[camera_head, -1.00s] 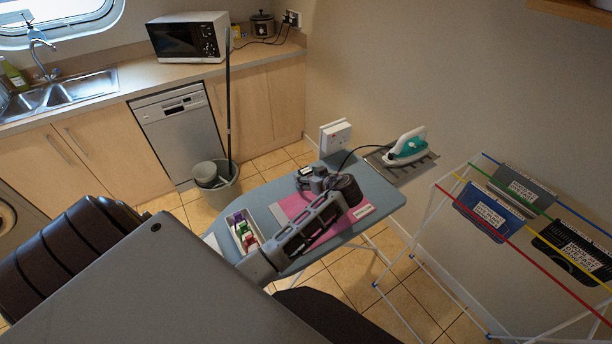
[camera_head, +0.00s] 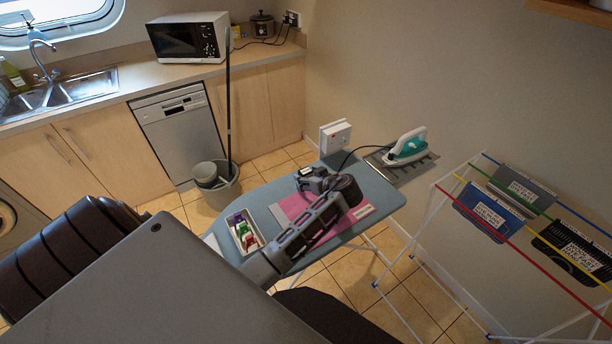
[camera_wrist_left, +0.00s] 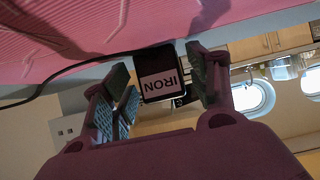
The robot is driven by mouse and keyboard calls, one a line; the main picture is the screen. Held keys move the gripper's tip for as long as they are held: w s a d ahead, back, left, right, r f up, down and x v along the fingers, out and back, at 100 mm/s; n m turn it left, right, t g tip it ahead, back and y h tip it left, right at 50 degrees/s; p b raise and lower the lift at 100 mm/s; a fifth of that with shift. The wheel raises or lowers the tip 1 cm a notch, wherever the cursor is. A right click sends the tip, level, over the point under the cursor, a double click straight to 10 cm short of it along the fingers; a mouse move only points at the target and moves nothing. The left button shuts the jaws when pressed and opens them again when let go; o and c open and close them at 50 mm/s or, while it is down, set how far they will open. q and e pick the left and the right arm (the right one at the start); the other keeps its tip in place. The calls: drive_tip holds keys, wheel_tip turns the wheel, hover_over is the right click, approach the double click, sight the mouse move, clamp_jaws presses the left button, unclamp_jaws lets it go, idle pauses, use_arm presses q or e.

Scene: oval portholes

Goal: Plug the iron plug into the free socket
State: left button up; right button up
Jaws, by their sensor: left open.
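The iron plug (camera_wrist_left: 161,86) is a dark block with a pale label reading IRON. In the left wrist view it sits between the two fingers of my open left gripper (camera_wrist_left: 163,92); I cannot tell whether either finger touches it. In the head view my left gripper (camera_head: 314,178) is over the ironing board, and the plug cannot be made out there. A black cord runs from the gripper area to the white and teal iron (camera_head: 408,146). A white socket box (camera_head: 335,136) with a red mark is on the wall behind the board. My right gripper is not in view.
The grey-blue ironing board (camera_head: 378,200) carries a pink cloth (camera_head: 294,206) and a tray of coloured items (camera_head: 242,232). The iron rests on a metal rest (camera_head: 425,166) at the board's end. A drying rack (camera_head: 480,250) stands at right, a bucket (camera_head: 218,188) behind.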

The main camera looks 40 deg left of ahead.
sight(306, 170)
use_arm(q)
drive_tip(key=shift+c, duration=0.3)
drive_tip(key=c, duration=1)
drive_tip(key=shift+r, duration=0.15)
drive_tip(key=shift+r+p, duration=1.1)
drive_tip(key=shift+r, duration=0.3)
drive_tip(key=shift+w, duration=0.1)
